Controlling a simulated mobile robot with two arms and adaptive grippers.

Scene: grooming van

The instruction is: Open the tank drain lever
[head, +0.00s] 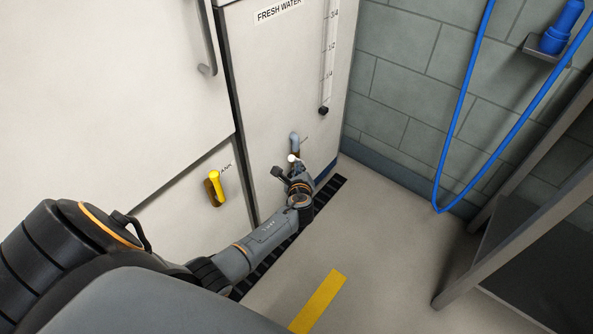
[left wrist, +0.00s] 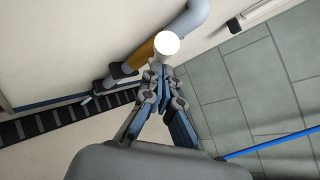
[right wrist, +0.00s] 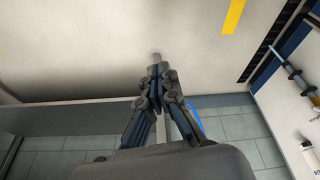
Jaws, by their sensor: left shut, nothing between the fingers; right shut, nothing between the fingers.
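A grey bent drain pipe (head: 295,140) comes out low on the fresh water tank (head: 285,90). Below its bend is a brass-coloured section (left wrist: 141,56). A lever with a white ball knob (head: 292,158) sits at this pipe; the knob (left wrist: 167,44) also shows large in the left wrist view. My left gripper (left wrist: 163,72) is shut and empty, its tips right at the knob; I cannot tell whether they touch. The knob hides part of the pipe. My right gripper (right wrist: 158,70) is shut and empty above the floor, away from the tank.
A yellow handle (head: 216,188) with a partly hidden label is on the cabinet left of the tank. A dark floor grate (head: 328,193) runs along the tank's base. A blue hose (head: 437,207) hangs on the right wall. A dark-framed table (head: 520,225) stands right. Floor between is clear.

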